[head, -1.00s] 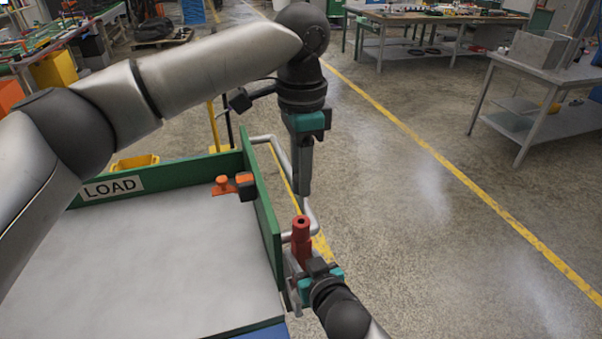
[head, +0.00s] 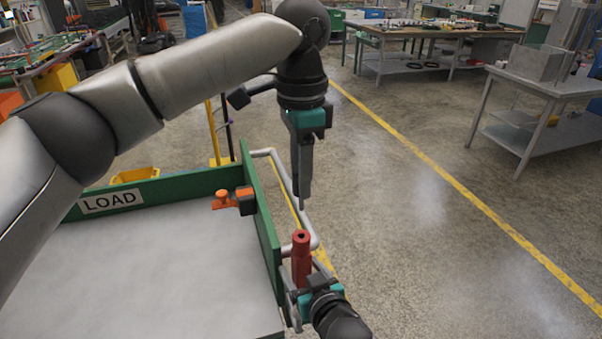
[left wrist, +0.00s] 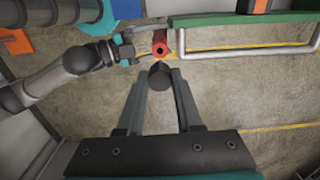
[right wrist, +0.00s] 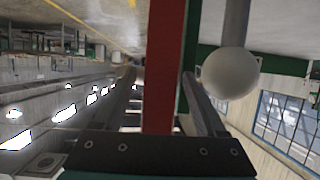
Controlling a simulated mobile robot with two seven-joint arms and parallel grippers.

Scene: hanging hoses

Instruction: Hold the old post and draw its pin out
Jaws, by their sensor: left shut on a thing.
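The old post (head: 301,262) is a red upright sleeve with a dark hole in its top, beside the green cart wall. The left wrist view also shows this red post (left wrist: 159,42). My left gripper (head: 302,190) points down above it, shut on a dark round-ended pin (left wrist: 160,76). The pin is clear of the hole, with a small gap over the post. My right gripper (head: 311,290) is low at the post, its fingers on either side of it. In the right wrist view the red post (right wrist: 163,70) stands between the fingers, with a gap visible on the left.
A green-edged cart (head: 150,270) marked LOAD fills the left, with an orange-and-black fitting (head: 234,201) at its wall. A grey pipe handle (head: 285,175) runs beside the post. The floor to the right is open up to a grey bench (head: 545,90).

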